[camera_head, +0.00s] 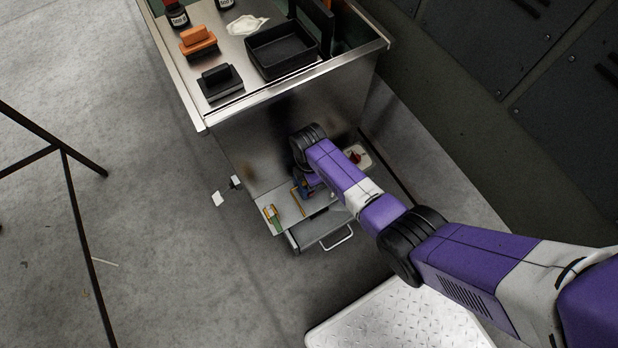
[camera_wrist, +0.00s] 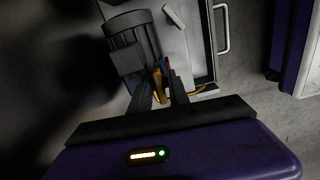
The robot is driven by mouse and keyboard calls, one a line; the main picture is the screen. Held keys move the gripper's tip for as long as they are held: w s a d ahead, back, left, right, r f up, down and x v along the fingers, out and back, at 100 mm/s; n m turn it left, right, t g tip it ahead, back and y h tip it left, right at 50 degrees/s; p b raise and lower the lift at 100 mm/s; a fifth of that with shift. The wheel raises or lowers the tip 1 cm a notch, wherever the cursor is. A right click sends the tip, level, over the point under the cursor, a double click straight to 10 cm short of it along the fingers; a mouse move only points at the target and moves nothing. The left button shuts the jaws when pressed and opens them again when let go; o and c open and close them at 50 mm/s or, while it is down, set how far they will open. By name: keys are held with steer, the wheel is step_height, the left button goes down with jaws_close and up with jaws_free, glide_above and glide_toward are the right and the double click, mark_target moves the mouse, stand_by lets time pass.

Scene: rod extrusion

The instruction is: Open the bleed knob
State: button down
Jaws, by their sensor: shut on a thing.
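In the wrist view my gripper (camera_wrist: 161,88) points away from the camera, its two dark fingers close together. It is shut on a small part between the fingertips, which I take to be the bleed knob; the fingers mostly hide it. Small blue, red and yellow-orange patches show around the tips. A dark grey ribbed motor-like cylinder (camera_wrist: 128,32) is just left of the fingers. In the head view my arm reaches down to the low metal shelf (camera_head: 283,207), and its wrist hides the fingertips and the knob.
A drawer with a bar handle (camera_head: 338,240) stands out below the shelf; the handle also shows in the wrist view (camera_wrist: 224,30). The metal bench (camera_head: 225,112) above carries a black tray (camera_head: 283,48) and orange block (camera_head: 198,40).

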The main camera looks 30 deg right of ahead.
steer(key=shift+s+n, duration=0.1)
steer(key=shift+n, duration=0.2)
steer(key=shift+n, duration=1)
steer(key=c, duration=1.2)
jaws_free()
steer(key=shift+o, duration=0.2)
steer(key=shift+r+p, duration=0.1)
steer(key=shift+p, duration=0.2)
step_height(320, 180, up, 8)
steer(key=p, duration=0.3)
steer(key=shift+f, duration=0.25)
